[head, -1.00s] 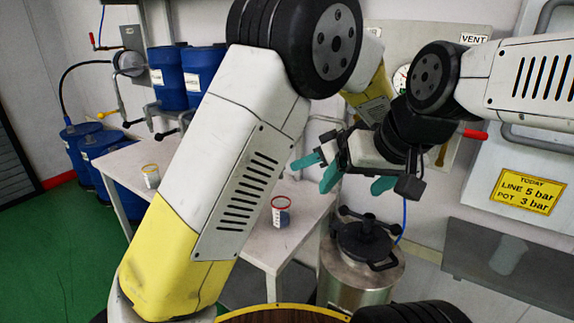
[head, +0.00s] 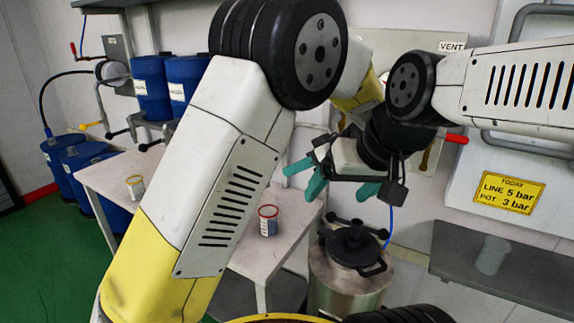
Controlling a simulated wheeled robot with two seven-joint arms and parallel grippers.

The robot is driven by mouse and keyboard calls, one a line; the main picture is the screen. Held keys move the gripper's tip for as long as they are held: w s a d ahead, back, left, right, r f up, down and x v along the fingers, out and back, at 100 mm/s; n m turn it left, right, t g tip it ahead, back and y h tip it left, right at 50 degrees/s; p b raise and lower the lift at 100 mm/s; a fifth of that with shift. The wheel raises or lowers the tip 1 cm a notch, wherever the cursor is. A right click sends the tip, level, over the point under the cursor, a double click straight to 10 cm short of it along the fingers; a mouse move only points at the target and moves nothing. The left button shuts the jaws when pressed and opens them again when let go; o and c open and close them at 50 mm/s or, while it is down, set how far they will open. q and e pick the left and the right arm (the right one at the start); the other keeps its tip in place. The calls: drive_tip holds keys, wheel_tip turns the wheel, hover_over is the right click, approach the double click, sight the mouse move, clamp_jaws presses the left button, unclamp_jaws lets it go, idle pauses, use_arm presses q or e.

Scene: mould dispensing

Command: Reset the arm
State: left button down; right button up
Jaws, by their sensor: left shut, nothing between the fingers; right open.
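My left arm rises large in the foreground and bends back at the top. My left gripper (head: 298,166) shows as teal fingertips behind the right gripper; it is shut and empty, and most of it is hidden. My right arm comes in from the right. My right gripper (head: 343,189) hangs in front of the wall with its teal fingers spread, open and empty. A red-rimmed cup (head: 268,222) and a yellow-rimmed cup (head: 136,188) stand on the white table, clear of both grippers.
The white table (head: 112,176) stands behind my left arm, which hides part of it. Blue drums (head: 150,85) stand at the back left. A grey shelf (head: 500,272) with a translucent cup (head: 492,255) is at the right, below a yellow sign (head: 509,193).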

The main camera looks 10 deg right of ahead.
use_arm(q)
drive_tip(key=s+a+r+m+g+h, duration=0.2)
drive_tip(key=a+g+h, duration=0.1)
drive_tip(key=a, duration=0.7)
drive_tip(key=s+a+r+m+t+h, duration=0.1)
drive_tip(key=s+a+r+m+h, duration=0.1)
drive_tip(key=s+a+m+h, duration=0.2)
drive_tip(key=s+a+r+m+t+h, duration=0.1)
drive_tip(key=s+a+m+h, duration=0.3)
drive_tip(key=s+a, duration=0.4)
drive_tip(key=s+t, duration=0.1)
drive_tip(key=s, duration=0.4)
drive_tip(key=shift+s+a+r+t+h, duration=0.3)
drive_tip(key=shift+a+r+h, duration=0.1)
drive_tip(key=shift+w, duration=0.1)
